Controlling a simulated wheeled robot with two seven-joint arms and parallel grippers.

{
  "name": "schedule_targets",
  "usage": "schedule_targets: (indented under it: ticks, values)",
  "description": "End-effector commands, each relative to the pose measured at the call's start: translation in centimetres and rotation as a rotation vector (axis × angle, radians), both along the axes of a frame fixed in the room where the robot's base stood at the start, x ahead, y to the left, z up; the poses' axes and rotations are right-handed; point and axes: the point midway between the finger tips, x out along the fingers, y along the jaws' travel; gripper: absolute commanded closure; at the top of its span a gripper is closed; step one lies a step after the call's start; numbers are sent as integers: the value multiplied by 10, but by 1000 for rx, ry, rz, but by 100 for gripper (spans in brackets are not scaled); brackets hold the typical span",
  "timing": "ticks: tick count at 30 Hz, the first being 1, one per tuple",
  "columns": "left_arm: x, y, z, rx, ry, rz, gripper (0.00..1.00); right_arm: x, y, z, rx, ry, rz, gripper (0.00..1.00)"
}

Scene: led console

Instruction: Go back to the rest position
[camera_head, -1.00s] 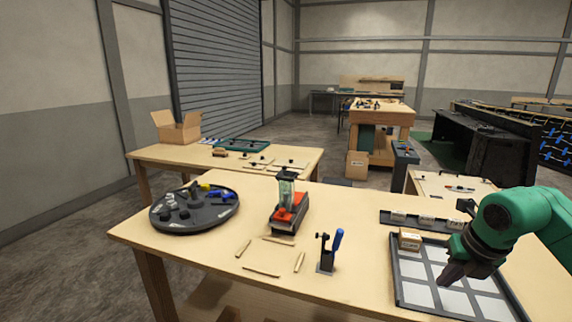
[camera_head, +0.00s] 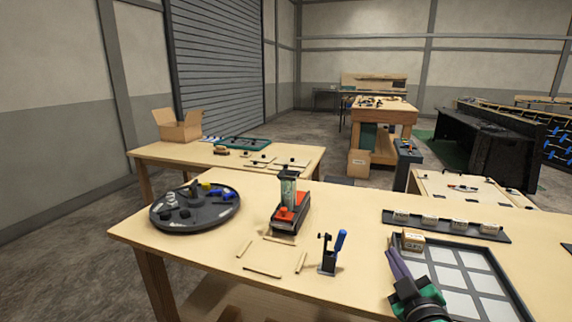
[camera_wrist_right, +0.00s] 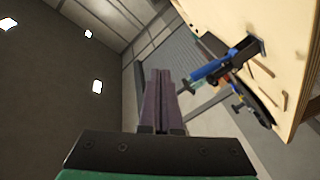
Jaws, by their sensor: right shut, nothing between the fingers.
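My right gripper (camera_head: 394,262) is at the lower right of the head view, over the left edge of the panel tray. Its purple-grey fingers are together and empty, pointing up and away in the picture. In the right wrist view the fingers (camera_wrist_right: 160,88) are also closed with nothing between them. My left gripper does not show. The panel tray (camera_head: 515,300) has a dark frame and pale square cells, and my right gripper hides its lower left part. A small cardboard box (camera_head: 413,240) sits at the tray's upper left, just beyond the fingertips.
On the table (camera_head: 200,250) are a dark round tray (camera_head: 205,222) with small parts, a red and black device (camera_head: 290,212), a stand with a blue-handled tool (camera_head: 328,260) and several wooden sticks. A dark rack (camera_head: 470,229) holds several small boxes. The table's front left is clear.

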Motion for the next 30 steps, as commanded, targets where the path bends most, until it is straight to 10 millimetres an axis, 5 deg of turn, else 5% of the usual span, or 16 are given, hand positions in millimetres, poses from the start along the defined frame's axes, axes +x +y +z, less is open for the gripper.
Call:
schedule_targets:
  ticks: [3, 6, 12, 18, 25, 30]
  values:
    - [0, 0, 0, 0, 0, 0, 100, -37, -27, -93, 203, 343, -155, 100]
    - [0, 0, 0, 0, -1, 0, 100, -75, -30, -148, 307, 574, -227, 100]
    - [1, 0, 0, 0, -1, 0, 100, -151, -18, -217, 438, 937, -294, 100]
    - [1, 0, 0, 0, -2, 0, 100, -222, 3, -254, 524, 1238, -309, 100]
    - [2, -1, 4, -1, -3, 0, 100, -208, 3, -343, 506, 1265, -320, 100]
    - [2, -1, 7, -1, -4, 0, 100, -220, 3, -421, 495, 1301, -326, 100]
